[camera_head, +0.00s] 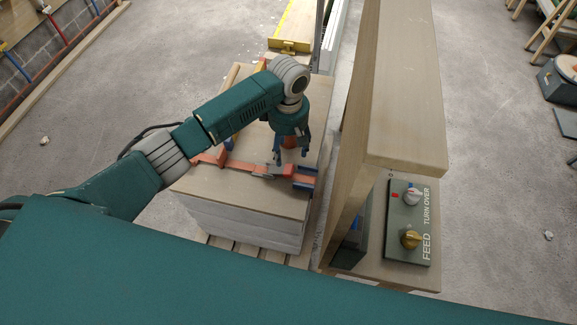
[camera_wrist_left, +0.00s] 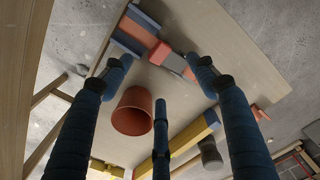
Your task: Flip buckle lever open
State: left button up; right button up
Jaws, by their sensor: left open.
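An orange strap (camera_head: 237,164) runs across the wooden top of a stack (camera_head: 240,195). A small grey buckle (camera_head: 264,169) sits on the strap; in the left wrist view it is the grey piece (camera_wrist_left: 174,62) beside the orange strap piece (camera_wrist_left: 159,52). I cannot tell how its lever stands. A blue block (camera_head: 305,174) lies at the strap's right end. My left gripper (camera_head: 290,158) points down above the board, just right of and behind the buckle. Its fingers (camera_wrist_left: 160,76) are spread, with nothing between them, apart from the buckle. My right gripper is not in view.
A reddish cup (camera_wrist_left: 132,110) stands on the board close to my left fingers. A tall wooden post (camera_head: 400,85) and a control panel with knobs (camera_head: 409,222) stand to the right. A yellow beam (camera_head: 297,25) lies behind. Concrete floor is free at left.

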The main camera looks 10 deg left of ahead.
aim_at(288, 169)
pick_arm(q)
notch_tip(288, 169, down, 10)
jog(key=shift+f+b, duration=0.25)
jog(key=shift+b, duration=0.1)
